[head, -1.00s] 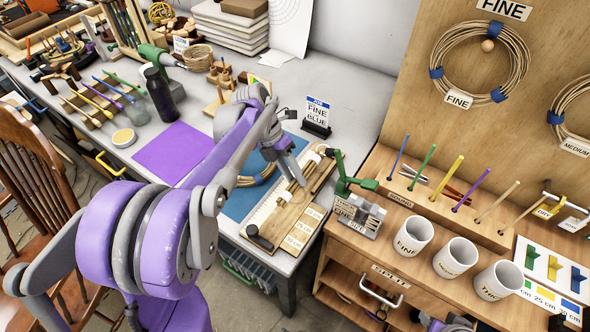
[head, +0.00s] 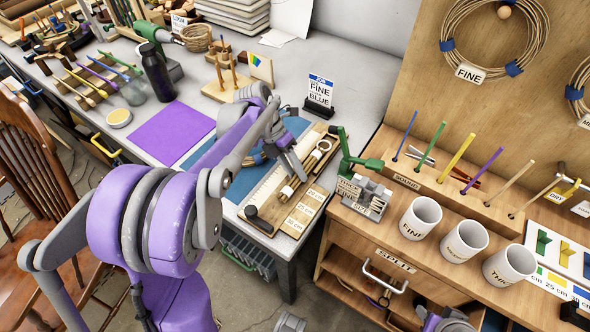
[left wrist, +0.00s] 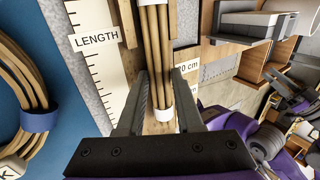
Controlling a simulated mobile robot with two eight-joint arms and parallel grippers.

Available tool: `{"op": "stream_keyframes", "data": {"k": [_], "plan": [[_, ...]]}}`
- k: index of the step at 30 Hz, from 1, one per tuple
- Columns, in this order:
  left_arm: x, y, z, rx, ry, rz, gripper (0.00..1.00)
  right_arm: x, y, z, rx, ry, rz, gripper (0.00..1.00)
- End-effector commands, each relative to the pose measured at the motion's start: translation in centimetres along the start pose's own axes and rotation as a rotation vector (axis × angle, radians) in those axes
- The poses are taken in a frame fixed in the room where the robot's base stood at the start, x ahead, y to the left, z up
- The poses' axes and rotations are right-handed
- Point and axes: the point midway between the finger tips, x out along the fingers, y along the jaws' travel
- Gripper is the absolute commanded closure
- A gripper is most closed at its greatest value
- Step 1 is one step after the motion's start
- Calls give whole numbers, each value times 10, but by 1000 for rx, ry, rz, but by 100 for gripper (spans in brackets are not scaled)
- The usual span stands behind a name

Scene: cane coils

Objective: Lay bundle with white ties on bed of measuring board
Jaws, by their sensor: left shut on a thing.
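The bundle with white ties (left wrist: 153,35) is several pale cane rods. It shows in the left wrist view between the fingers of my left gripper (left wrist: 158,118), which is shut on it. One white tie (left wrist: 163,115) lies near the fingertips. In the head view my left gripper (head: 298,172) is over the measuring board (head: 262,222), and a white tie (head: 286,191) shows beside it. The bundle runs roughly along the board, beside the LENGTH scale (left wrist: 92,75). I cannot tell whether it touches the bed. My right gripper is not clearly visible.
A cane coil with blue ties (left wrist: 38,120) lies on the blue mat (head: 230,196) left of the board. A green-handled tool (head: 347,150) and a grey block (head: 362,197) stand close to its right. A JOB sign (head: 319,92) stands behind. The purple sheet (head: 170,132) is bare.

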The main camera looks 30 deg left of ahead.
Motion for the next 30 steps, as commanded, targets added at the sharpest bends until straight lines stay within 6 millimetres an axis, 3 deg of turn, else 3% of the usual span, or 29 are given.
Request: {"op": "stream_keyframes", "data": {"k": [1, 7, 23, 30], "plan": [[1, 0, 0, 1, 1, 1, 63, 0, 0, 0, 0, 0, 0, 53], [2, 1, 0, 1, 1, 3, 30, 0, 0, 0, 0, 0, 0, 53], [1, 3, -1, -2, 1, 7, 30, 0, 0, 0, 0, 0, 0, 53], [-33, 2, 0, -2, -2, 5, 30, -3, 0, -2, 0, 1, 0, 53]]}}
